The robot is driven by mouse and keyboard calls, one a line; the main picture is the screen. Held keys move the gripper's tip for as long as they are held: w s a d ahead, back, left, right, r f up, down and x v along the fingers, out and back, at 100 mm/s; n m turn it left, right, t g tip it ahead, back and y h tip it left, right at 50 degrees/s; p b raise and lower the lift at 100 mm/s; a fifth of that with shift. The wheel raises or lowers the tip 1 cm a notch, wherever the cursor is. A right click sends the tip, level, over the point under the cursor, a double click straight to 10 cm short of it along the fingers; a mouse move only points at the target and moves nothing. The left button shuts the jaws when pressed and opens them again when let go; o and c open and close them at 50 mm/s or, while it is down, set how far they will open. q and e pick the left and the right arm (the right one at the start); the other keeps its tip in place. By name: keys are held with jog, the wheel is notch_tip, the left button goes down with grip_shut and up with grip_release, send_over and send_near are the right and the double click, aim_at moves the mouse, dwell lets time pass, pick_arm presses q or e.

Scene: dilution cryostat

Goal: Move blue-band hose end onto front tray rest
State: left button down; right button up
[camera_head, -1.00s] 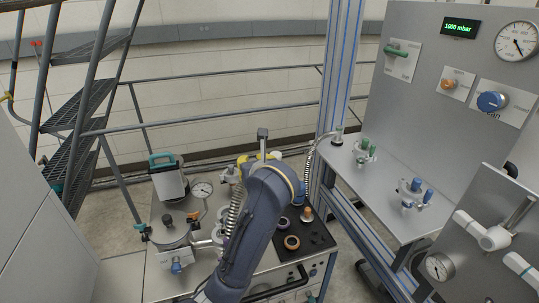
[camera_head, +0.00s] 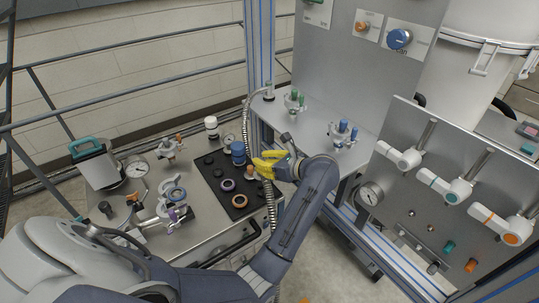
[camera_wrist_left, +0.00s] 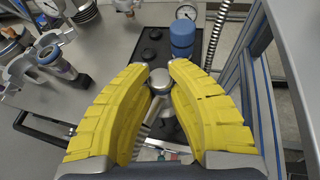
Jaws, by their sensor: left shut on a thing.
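My left gripper (camera_head: 268,163) has yellow fingers and is above the right edge of the black tray (camera_head: 214,182) on the bench. In the left wrist view its fingers (camera_wrist_left: 156,84) are closed around a round silver-capped end (camera_wrist_left: 159,78). A pale ribbed length (camera_wrist_left: 150,116), apparently hose, shows below the cap between the fingers. No blue band is visible on the held end; the fingers hide part of it. I cannot tell from these frames which spot is the front rest. My right gripper is not in view.
A ribbed metal hose (camera_head: 246,120) hangs from the shelf (camera_head: 312,128) close to the gripper. A blue frame post (camera_head: 260,45) rises behind. Valves and a gauge (camera_head: 137,169) crowd the bench's left.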

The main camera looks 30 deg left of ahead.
aim_at(265, 178)
pick_arm(q)
jog(key=shift+w+d+f, duration=0.1)
jog(key=shift+d+f, duration=0.1)
jog(key=shift+f, duration=2.9)
jog(key=shift+d, duration=0.2)
jog(key=shift+f, duration=0.65)
jog(key=c, duration=1.2)
grip_release()
